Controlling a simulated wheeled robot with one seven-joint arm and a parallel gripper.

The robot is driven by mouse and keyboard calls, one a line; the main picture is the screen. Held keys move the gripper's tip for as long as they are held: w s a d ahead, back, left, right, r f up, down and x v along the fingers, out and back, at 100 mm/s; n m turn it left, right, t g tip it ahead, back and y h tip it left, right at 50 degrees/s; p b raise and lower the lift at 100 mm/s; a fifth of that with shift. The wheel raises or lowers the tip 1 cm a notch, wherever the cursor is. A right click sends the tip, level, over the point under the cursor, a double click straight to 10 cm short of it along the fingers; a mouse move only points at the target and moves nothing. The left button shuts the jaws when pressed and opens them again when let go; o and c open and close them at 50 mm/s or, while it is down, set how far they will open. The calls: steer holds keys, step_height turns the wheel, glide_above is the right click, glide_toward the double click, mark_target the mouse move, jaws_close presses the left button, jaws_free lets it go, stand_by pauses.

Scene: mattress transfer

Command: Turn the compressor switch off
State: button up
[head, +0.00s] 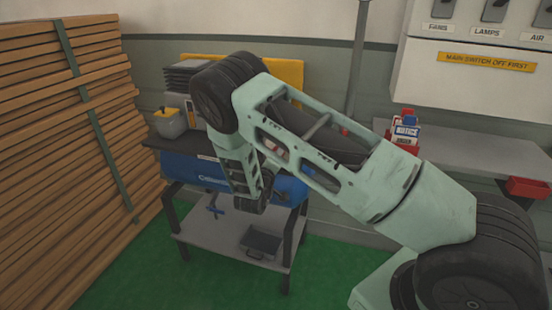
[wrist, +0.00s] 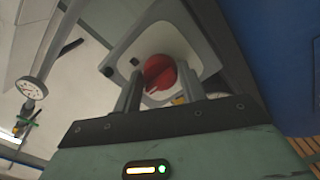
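The blue compressor tank (head: 190,168) lies on a stand in the middle of the head view, partly hidden by my arm. In the wrist view a round red switch knob (wrist: 159,70) sits on a pale grey housing (wrist: 198,45). My gripper (wrist: 159,76) faces the knob, with its two fingers apart, one on each side of the knob's lower part. I cannot tell whether either finger touches it. Nothing is held. The knob and fingertips cannot be made out in the head view.
A pressure gauge (wrist: 30,88) stands left of the housing in the wrist view. In the head view, stacked timber (head: 60,150) stands at left and a grey shelf (head: 470,152) at right. A toolbox (head: 260,243) sits on the lower shelf. Green floor lies clear in front.

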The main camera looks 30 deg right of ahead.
steer(key=shift+o, duration=1.4)
steer(key=b+v, duration=0.3)
steer(key=v, duration=1.4)
steer(key=shift+a, duration=0.2)
steer(key=shift+s, duration=0.15)
